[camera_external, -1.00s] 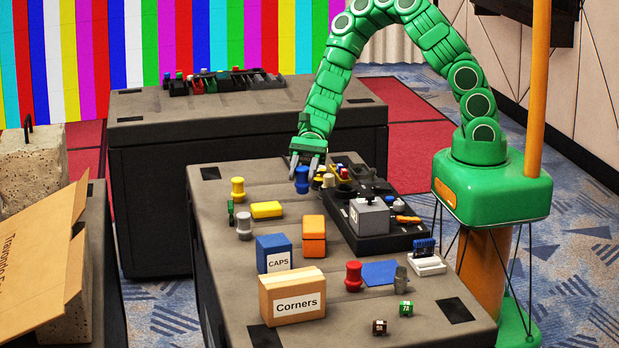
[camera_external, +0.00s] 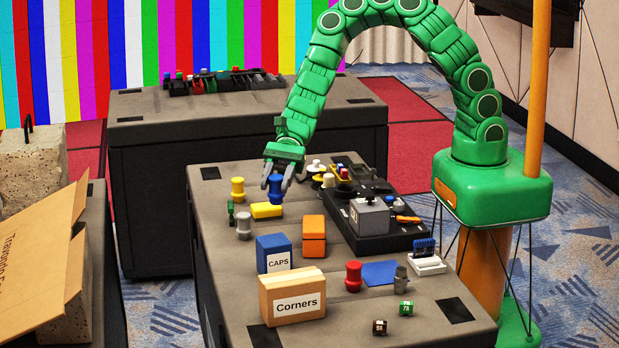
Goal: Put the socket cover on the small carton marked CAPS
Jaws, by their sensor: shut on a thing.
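My gripper (camera_external: 276,181) is shut on a blue spool-shaped piece (camera_external: 275,189), holding it upright above the table near the yellow spool and the yellow block. No marking shows whether this piece is the socket cover. The small blue carton marked CAPS (camera_external: 274,254) stands upright on the table, nearer the camera than my gripper. Its white label faces the camera, and no object shows on its top. My gripper is well apart from the carton, behind it in the picture.
A carton marked Corners (camera_external: 292,297) stands in front of CAPS, and an orange box (camera_external: 314,236) to its right. A black control panel (camera_external: 385,243) is at right.

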